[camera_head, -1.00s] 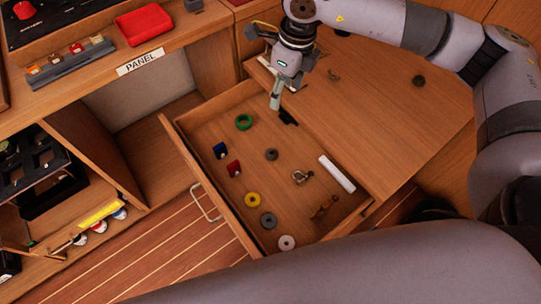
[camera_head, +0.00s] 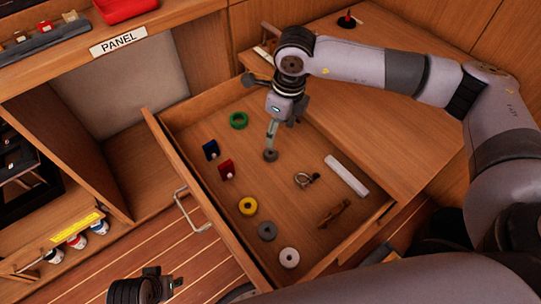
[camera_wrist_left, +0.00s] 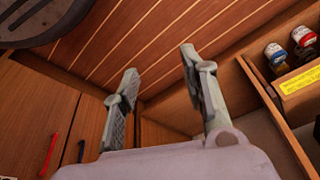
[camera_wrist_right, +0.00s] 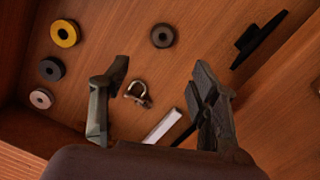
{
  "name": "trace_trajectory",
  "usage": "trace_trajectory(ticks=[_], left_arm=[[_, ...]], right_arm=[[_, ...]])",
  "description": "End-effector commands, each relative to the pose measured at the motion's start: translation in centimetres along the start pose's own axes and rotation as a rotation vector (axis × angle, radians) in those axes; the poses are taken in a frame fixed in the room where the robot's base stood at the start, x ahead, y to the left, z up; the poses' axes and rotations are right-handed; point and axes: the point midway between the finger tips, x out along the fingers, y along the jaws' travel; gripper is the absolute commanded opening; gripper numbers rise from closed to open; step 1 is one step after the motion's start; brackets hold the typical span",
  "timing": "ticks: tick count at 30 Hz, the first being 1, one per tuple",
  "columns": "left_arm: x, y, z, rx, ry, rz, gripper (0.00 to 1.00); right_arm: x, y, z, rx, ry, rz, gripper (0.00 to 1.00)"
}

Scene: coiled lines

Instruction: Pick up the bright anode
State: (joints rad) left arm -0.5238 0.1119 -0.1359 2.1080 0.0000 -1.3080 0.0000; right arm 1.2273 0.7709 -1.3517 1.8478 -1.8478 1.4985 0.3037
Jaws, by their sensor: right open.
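The palest ring, light grey and likely the bright anode (camera_head: 289,257), lies flat at the near end of the open drawer. It also shows at the left of the right wrist view (camera_wrist_right: 41,98). My left gripper (camera_wrist_left: 158,82) is open and empty over the floor, outside the drawer.

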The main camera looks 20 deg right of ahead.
Motion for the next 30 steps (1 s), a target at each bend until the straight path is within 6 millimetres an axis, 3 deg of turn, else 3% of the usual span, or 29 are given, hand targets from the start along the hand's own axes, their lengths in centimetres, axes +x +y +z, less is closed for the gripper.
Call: trace_trajectory(ticks=[3,7,14,24,30], left_arm=[[-1.1,-0.1,-0.3,-0.001,0.008,-0.001,0.4],[-2.2,-0.1,-0.4,-0.002,0.012,-0.002,0.4],[-3.1,-0.1,-0.5,-0.002,0.016,-0.003,0.4],[-6.1,-0.3,-0.7,-0.004,0.033,-0.006,0.4],[-6.5,-0.3,-0.7,-0.004,0.032,-0.006,0.4]], right_arm=[[2.9,0.0,-0.1,0.001,0.003,0.001,0.56],[5.0,0.0,0.0,0.001,0.002,0.001,0.56],[6.5,-0.1,0.1,0.001,0.0,-0.001,0.56],[11.0,-0.3,0.9,0.001,0.001,0.0,0.56],[11.4,-0.3,0.9,0.0,0.0,0.0,0.56]])
